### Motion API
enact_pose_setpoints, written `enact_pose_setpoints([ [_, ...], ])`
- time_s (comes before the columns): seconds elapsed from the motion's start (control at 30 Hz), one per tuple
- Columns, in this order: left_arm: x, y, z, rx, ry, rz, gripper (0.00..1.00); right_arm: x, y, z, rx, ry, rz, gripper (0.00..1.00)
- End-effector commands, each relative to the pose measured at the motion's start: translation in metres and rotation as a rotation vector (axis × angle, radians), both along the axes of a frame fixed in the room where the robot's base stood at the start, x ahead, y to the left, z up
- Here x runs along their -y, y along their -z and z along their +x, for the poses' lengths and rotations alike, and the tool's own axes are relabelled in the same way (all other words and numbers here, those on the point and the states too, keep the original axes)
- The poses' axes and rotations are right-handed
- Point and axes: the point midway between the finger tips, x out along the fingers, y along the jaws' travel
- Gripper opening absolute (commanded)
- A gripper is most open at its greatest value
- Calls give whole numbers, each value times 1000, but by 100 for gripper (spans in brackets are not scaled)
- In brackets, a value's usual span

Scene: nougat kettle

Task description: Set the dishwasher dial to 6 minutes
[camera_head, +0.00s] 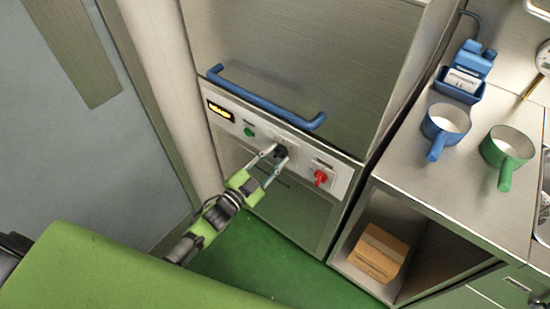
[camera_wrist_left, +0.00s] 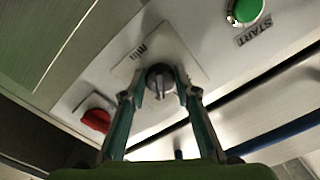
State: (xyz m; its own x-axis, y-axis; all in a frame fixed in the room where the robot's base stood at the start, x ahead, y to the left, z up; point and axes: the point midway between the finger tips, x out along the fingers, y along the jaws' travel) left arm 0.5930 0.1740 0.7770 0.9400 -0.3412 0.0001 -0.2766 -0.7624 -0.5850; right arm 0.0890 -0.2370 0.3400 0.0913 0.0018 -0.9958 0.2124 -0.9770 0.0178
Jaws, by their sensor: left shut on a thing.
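The dishwasher (camera_head: 290,60) has a control panel (camera_head: 230,112) below its blue handle. The dark dial (camera_head: 281,151) sits in the middle of the panel, and it also shows in the left wrist view (camera_wrist_left: 160,78) on a pale plate with small dark marks. My left gripper (camera_head: 273,160) has a fingertip on each side of the dial and is shut on it; the wrist view shows the same gripper (camera_wrist_left: 158,90). The dial's setting is too small to read. My right gripper is in neither view.
A green START button (camera_head: 249,131) and a red knob (camera_head: 321,177) flank the dial. The blue bar handle (camera_head: 265,100) juts out above the panel. A counter with a blue pot (camera_head: 445,122) and a green pot (camera_head: 507,147) stands right, a cardboard box (camera_head: 380,252) below.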

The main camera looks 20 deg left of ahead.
Motion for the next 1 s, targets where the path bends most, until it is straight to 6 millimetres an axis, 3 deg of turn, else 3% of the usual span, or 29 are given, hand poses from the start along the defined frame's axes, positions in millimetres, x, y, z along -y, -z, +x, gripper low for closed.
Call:
enact_pose_setpoints([
  [0.4,0,0,0,54,0,152,7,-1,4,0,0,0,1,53],
  [0.9,0,0,0,59,0,168,7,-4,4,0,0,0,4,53],
  [0.93,0,0,0,59,0,168,33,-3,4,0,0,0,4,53],
  [1.0,0,0,0,59,0,168,44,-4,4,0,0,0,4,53],
])
